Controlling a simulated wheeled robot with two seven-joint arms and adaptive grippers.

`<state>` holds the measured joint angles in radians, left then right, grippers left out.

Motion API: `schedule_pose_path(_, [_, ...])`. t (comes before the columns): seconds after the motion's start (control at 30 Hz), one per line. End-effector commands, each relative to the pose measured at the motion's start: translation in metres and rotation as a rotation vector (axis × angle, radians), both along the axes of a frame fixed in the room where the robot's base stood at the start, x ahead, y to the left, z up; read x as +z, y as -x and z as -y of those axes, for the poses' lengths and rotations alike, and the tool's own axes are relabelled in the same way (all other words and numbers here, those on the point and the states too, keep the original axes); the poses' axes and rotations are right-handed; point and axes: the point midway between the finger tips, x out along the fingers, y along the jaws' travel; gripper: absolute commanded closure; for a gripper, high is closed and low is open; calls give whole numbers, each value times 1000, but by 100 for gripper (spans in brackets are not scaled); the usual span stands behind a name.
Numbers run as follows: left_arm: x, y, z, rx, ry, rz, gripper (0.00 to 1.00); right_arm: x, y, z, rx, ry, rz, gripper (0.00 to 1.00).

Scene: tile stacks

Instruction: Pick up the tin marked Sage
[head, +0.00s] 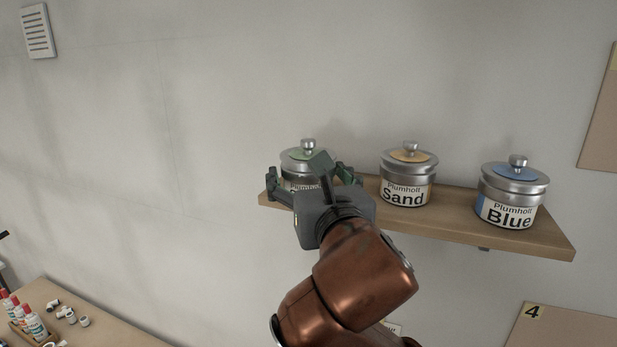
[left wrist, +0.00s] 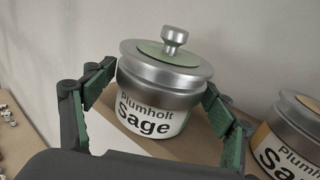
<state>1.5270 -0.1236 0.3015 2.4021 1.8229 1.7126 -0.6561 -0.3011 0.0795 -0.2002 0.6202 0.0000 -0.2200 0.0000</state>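The tin marked Sage (left wrist: 155,100) is a round metal tin with a knobbed lid, a green disc on top and a white "Plumholt Sage" label. In the head view the Sage tin (head: 300,158) stands at the left end of the wooden shelf (head: 480,235), partly hidden by my gripper. My left gripper (head: 308,172) is open, with one green-padded finger on each side of the tin. In the left wrist view the fingers of my left gripper (left wrist: 160,80) flank the tin; whether a pad touches it is unclear. My right gripper is not in view.
The Sand tin (head: 405,175) stands to the right of the Sage tin, with a gap between them. The Blue tin (head: 512,192) is farther right on the shelf. A table (head: 100,325) with bottles and small parts is at lower left. The wall above the shelf is bare.

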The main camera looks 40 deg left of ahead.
Motion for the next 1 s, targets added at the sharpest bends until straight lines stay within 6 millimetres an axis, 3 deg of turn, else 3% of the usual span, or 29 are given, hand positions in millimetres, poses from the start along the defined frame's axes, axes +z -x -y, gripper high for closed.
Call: schedule_pose_path(1.0, [0, 0, 1, -1, -1, 0, 94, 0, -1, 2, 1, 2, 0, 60])
